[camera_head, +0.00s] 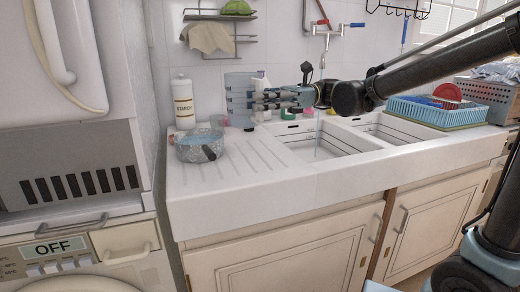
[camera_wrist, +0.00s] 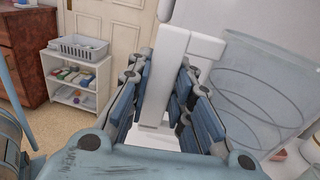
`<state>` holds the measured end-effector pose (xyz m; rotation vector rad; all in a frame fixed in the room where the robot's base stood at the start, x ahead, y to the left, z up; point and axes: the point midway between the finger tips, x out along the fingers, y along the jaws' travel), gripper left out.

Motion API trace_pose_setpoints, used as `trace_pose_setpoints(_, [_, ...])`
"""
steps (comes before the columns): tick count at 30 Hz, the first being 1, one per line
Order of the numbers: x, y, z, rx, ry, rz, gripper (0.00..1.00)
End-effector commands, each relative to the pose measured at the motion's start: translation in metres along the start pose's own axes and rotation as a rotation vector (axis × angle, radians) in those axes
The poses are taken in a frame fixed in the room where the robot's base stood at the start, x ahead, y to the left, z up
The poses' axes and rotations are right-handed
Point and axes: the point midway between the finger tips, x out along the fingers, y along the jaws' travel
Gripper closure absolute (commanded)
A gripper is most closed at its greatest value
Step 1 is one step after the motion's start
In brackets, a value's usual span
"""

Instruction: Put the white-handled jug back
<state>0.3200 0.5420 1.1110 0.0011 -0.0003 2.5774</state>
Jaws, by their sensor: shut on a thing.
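The white-handled jug (camera_head: 238,88) is a clear bluish jug at the back left of the sink's draining side in the head view. Its base is at or close to the counter; I cannot tell if they touch. It appears upright. My gripper (camera_head: 262,98) reaches in from the right and is shut on the jug's white handle. In the wrist view the white handle (camera_wrist: 165,72) stands between the fingers of my gripper (camera_wrist: 162,100). The clear jug body (camera_wrist: 275,90) is to the right there. The fingers hide part of the handle.
A white starch bottle (camera_head: 183,103) stands left of the jug. The sink basins (camera_head: 325,142) and a blue dish rack (camera_head: 435,110) lie to the right. A wire shelf (camera_head: 222,36) hangs on the wall above.

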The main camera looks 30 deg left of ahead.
Motion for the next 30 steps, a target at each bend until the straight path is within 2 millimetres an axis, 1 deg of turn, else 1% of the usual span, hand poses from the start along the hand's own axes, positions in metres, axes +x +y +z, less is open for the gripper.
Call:
trace_pose_setpoints(1, [-0.014,-0.007,-0.004,0.0,0.0,-0.031,1.0])
trace_pose_setpoints(4, [-0.035,-0.017,-0.01,0.0,0.0,-0.078,1.0])
trace_pose_setpoints(7, [-0.05,-0.024,-0.014,0.0,0.0,-0.112,1.0])
trace_pose_setpoints(10, [-0.059,-0.027,-0.017,-0.001,0.0,-0.133,1.0])
trace_pose_setpoints(14, [-0.064,-0.029,-0.027,-0.001,0.0,-0.143,1.0])
trace_pose_setpoints(21, [-0.064,-0.03,-0.063,-0.001,0.0,-0.143,1.0])
trace_pose_setpoints(24, [-0.064,-0.029,-0.073,-0.001,0.0,-0.143,1.0])
trace_pose_setpoints(30, [-0.064,-0.029,-0.085,0.0,0.0,-0.142,1.0])
